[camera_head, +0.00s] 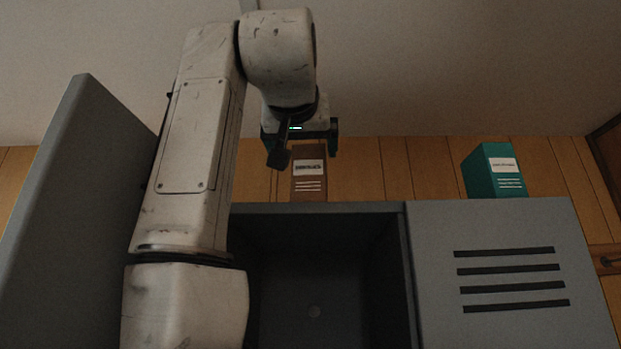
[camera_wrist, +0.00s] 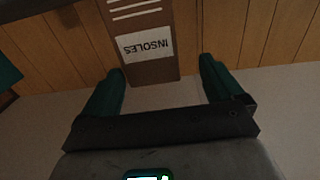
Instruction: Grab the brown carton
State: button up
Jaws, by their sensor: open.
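The brown carton (camera_head: 309,183) stands upright on top of the grey locker, with a white label and pale lines on its front. In the wrist view the brown carton (camera_wrist: 150,72) appears upside down, its label reading "INSOLES". My gripper (camera_head: 305,148) is open at the carton's top and hides part of it in the head view. In the wrist view my gripper (camera_wrist: 161,78) has its teal fingers apart, one on each side of the carton's top end, with gaps showing. I cannot tell how deep the fingers reach.
A teal carton (camera_head: 492,172) stands on the locker top to the right, well apart. The grey locker (camera_head: 500,225) has a slotted door shut at right and an open door (camera_head: 75,190) at left. Its open compartment (camera_head: 312,285) looks empty. A wood-panelled wall (camera_head: 400,165) stands behind.

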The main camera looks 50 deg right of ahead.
jog(key=x, duration=0.2)
jog(key=p+x, duration=0.2)
jog(key=x, duration=0.1)
jog(key=shift+s+d+r, duration=0.15)
jog(key=shift+s+d, duration=0.05)
jog(key=shift+d, duration=0.3)
jog(key=shift+w+d+p, duration=0.25)
jog(key=shift+p, duration=0.05)
jog(key=shift+c, duration=0.2)
jog(key=c, duration=1.1)
